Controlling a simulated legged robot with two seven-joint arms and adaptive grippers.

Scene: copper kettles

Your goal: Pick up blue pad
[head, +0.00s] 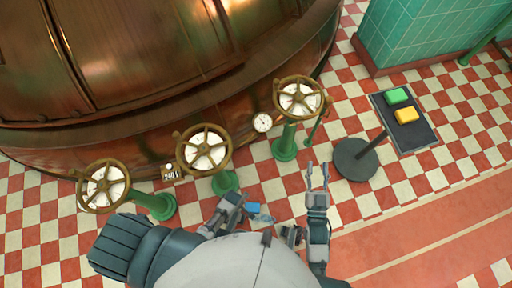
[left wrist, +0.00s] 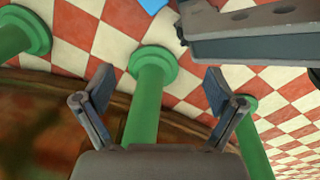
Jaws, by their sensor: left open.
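The blue pad (head: 253,208) is a small piece in the lower middle of the head view, partly hidden by my own parts. A bit of blue (left wrist: 153,5) shows at the top edge of the left wrist view, cut off by the frame. My left gripper (head: 234,205) is just left of the blue pad; whether they touch is unclear. In the left wrist view its two fingers (left wrist: 158,95) stand wide apart with nothing between them. My right gripper (head: 317,174) points up the picture, right of the blue pad, with its fingers apart and empty.
A black stand tray (head: 420,135) at right holds a green pad (head: 398,96) and a yellow pad (head: 406,115). A copper kettle (head: 150,60) fills the upper left. Valve wheels on green posts (head: 285,145) line its front. Checkered floor is open around the stand.

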